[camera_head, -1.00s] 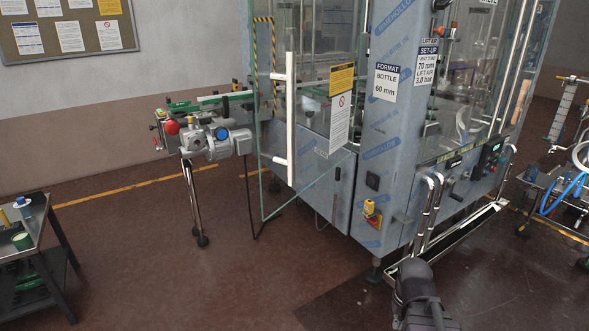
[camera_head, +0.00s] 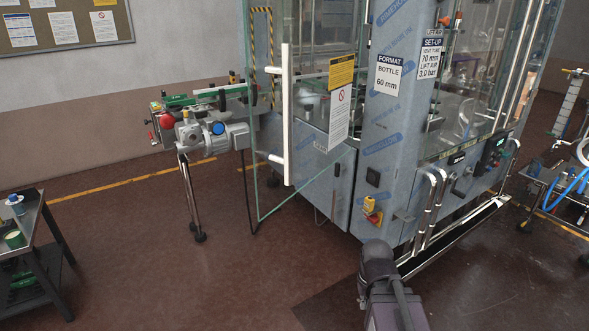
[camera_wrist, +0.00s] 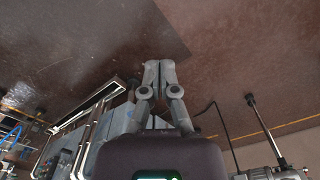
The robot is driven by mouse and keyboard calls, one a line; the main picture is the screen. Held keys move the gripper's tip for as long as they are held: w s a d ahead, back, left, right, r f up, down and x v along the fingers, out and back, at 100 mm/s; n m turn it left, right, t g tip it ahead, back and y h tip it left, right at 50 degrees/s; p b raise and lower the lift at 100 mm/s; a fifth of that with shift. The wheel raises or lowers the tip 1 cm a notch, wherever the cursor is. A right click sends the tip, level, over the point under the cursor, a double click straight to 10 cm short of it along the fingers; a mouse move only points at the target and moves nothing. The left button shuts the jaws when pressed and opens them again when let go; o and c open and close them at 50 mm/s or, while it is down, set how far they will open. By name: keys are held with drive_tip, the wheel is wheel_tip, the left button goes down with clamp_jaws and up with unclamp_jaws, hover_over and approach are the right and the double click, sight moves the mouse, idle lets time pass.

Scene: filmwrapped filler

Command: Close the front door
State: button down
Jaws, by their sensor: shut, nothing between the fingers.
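The front door is a clear glass panel with a greenish edge; its long white vertical handle (camera_head: 287,115) faces me in the head view. The door stands open, swung out from the filler (camera_head: 391,140), its lower edge slanting back toward the cabinet. In the wrist view my gripper (camera_wrist: 159,65) is shut and empty, its fingertips together over the dark floor. In the head view my arm (camera_head: 380,290) is low in front of the filler, right of and below the door handle. The fingertips are not clear there.
A motor unit on a conveyor (camera_head: 213,133) stands left of the door on a metal leg. A dark cart (camera_head: 52,255) is at far left. Chrome rails (camera_head: 433,205) run along the filler's right front. A trolley with blue hoses (camera_head: 565,190) is far right. Floor before the door is clear.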

drive_tip(key=shift+a, duration=0.2)
drive_tip(key=shift+w, duration=0.1)
drive_tip(key=w+a+r+y+p, duration=0.2)
drive_tip(key=w+a+r+y, duration=0.25)
drive_tip(key=w, duration=0.25)
drive_tip(key=w+a+r+y+p, duration=0.3)
drive_tip(key=w+r+y, duration=0.2)
drive_tip(key=w+r, duration=0.15)
drive_tip(key=w+d+r+y+p, duration=0.3)
drive_tip(key=w+r+y, duration=0.5)
drive_tip(key=w+r, duration=0.3)
wheel_tip(320, 180, up, 5)
drive_tip(key=shift+w+d+f, duration=0.1)
drive_tip(key=shift+w+d, duration=0.15)
drive_tip(key=shift+w, duration=0.15)
drive_tip(key=shift+a+y, duration=0.15)
drive_tip(key=shift+y, duration=0.1)
drive_tip(key=a, duration=1.3)
drive_tip(key=shift+s+a, duration=0.15)
drive_tip(key=shift+a, duration=0.25)
